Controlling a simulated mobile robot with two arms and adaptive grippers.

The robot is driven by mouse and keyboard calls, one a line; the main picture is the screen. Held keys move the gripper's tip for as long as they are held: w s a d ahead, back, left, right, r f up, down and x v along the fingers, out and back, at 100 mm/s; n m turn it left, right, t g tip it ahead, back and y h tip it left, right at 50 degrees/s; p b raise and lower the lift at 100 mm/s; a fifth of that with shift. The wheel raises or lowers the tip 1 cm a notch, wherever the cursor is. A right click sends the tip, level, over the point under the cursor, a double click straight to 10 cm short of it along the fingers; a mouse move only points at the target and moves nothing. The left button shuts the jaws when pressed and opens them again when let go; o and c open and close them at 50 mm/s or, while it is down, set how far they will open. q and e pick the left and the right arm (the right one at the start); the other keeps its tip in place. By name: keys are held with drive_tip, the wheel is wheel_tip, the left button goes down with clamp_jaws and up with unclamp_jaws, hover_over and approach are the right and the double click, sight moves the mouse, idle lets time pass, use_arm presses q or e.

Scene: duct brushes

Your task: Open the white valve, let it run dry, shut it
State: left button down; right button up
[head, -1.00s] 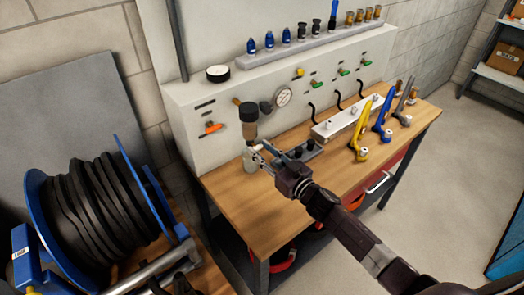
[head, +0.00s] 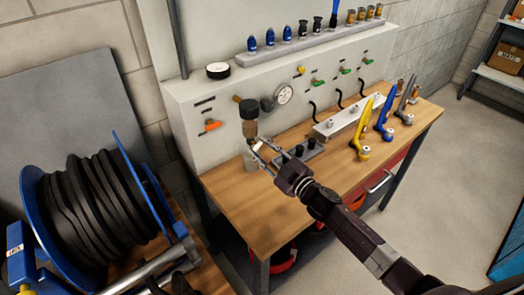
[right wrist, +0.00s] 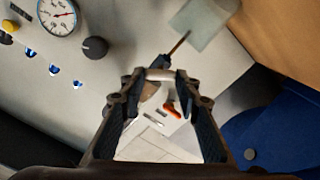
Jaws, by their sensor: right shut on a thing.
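A filter with a black cap and brownish bowl (head: 249,128) hangs on the front of the light panel. A grey cup (head: 251,160) stands on the bench below it and also shows in the right wrist view (right wrist: 203,22). My right gripper (head: 256,147) is under the bowl. In the right wrist view its fingertips (right wrist: 160,76) are shut on the small white valve (right wrist: 160,74). A thin brown streak (right wrist: 180,42) shows between the valve area and the cup. The fluid level in the bowl is too small to tell. My left gripper is not in view.
A pressure gauge (head: 284,95) and a black knob (head: 266,104) are right of the filter, an orange handle (head: 211,125) left. A dark block (head: 301,152) lies close to the gripper's right. A hose reel (head: 95,215) stands at left. The front bench is clear.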

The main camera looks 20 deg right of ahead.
drive_tip(key=n, duration=0.2)
drive_tip(key=n+b, duration=0.1)
drive_tip(key=n, duration=0.2)
drive_tip(key=shift+a+f+n+b, duration=0.1)
drive_tip(key=shift+f+n+b, duration=0.1)
drive_tip(key=shift+n+b, duration=0.1)
drive_tip(key=shift+f+n+b, duration=0.1)
drive_tip(key=shift+n+b, duration=0.5)
drive_tip(key=shift+n, duration=1.6)
drive_tip(key=o, duration=1.2)
drive_tip(key=shift+c, duration=0.2)
drive_tip(key=v, duration=1.2)
